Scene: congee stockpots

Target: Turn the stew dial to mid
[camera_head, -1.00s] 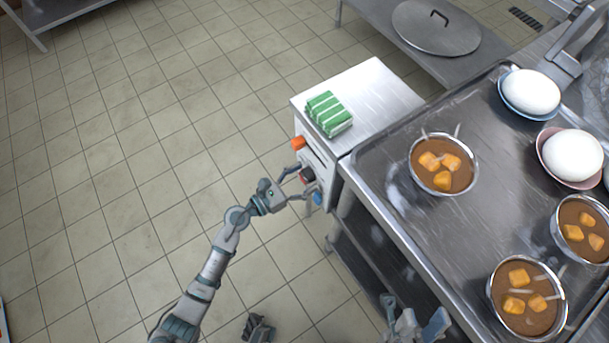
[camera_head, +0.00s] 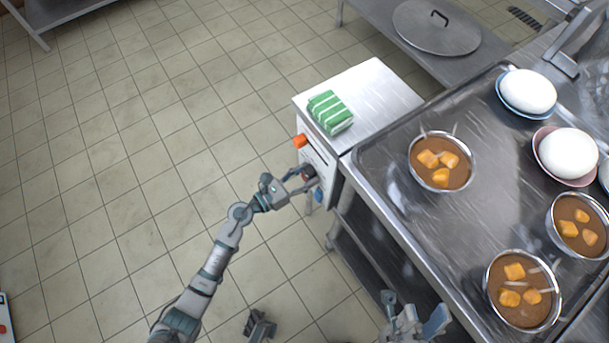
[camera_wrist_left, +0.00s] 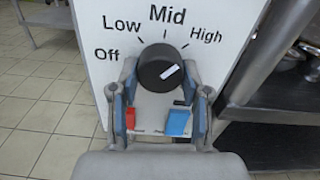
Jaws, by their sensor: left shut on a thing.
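The stew dial (camera_wrist_left: 160,68) is a round black knob with a white mark, on a white panel lettered Off, Low, Mid and High. In the left wrist view, the mark slants toward the upper right, nearer the High tick than the Mid tick. My left gripper (camera_wrist_left: 160,92) is shut on the dial, one finger on each side of it. In the head view my left gripper (camera_head: 302,178) is at the panel's side face, where the dial is mostly hidden by it. My right gripper (camera_head: 414,322) is low in the head view, with its jaw state unclear.
A red switch (camera_wrist_left: 117,118) and a blue switch (camera_wrist_left: 178,122) sit below the dial. A green striped packet (camera_head: 330,112) lies on the unit's top. The steel counter (camera_head: 380,165) to the right holds bowls of stew (camera_head: 441,160). Tiled floor is open at left.

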